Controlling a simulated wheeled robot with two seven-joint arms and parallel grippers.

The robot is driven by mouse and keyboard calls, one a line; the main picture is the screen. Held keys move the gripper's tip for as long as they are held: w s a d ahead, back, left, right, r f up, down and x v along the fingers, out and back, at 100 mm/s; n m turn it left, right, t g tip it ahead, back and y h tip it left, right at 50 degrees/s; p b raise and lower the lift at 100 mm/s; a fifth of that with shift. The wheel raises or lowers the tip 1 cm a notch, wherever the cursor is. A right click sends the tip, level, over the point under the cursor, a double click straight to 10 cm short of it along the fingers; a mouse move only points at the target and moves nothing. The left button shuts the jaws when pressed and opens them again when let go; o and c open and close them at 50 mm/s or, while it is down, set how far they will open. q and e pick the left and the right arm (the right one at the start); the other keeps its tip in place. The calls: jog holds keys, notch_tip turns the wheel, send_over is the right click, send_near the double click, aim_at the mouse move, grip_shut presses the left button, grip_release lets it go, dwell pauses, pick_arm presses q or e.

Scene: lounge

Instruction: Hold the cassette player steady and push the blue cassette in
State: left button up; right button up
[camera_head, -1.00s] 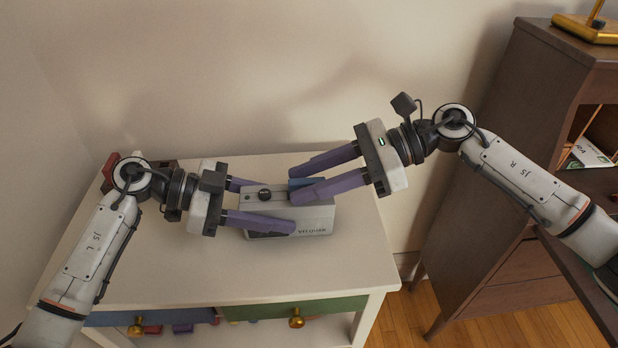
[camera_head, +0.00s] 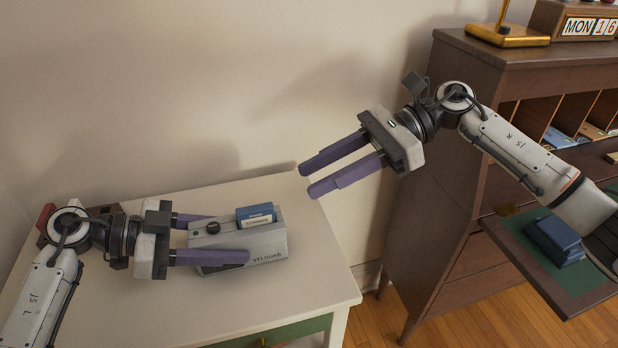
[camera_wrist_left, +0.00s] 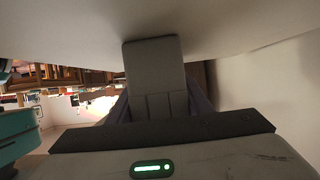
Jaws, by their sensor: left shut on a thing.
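The grey cassette player (camera_head: 268,240) stands on the white table. The blue cassette (camera_head: 255,212) stands upright at the slot in its top, with part of it projecting above the casing. My left gripper (camera_head: 229,238) is shut on the player from the left, one purple finger along its front face and the other behind, partly hidden. In the left wrist view the grey player (camera_wrist_left: 153,75) sits between the fingers. My right gripper (camera_head: 307,181) is open and empty, in the air to the right of and above the player, clear of the cassette.
The white table (camera_head: 310,290) has bare top to the right of and in front of the player. A brown desk (camera_head: 440,200) stands at the right, with a dark blue object (camera_head: 554,240) on its green-topped leaf. A pale wall stands behind the table.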

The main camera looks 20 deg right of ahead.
pick_arm(q)
jog(key=o, duration=1.5)
jog(key=shift+o, duration=0.2)
jog(key=shift+a, duration=0.15)
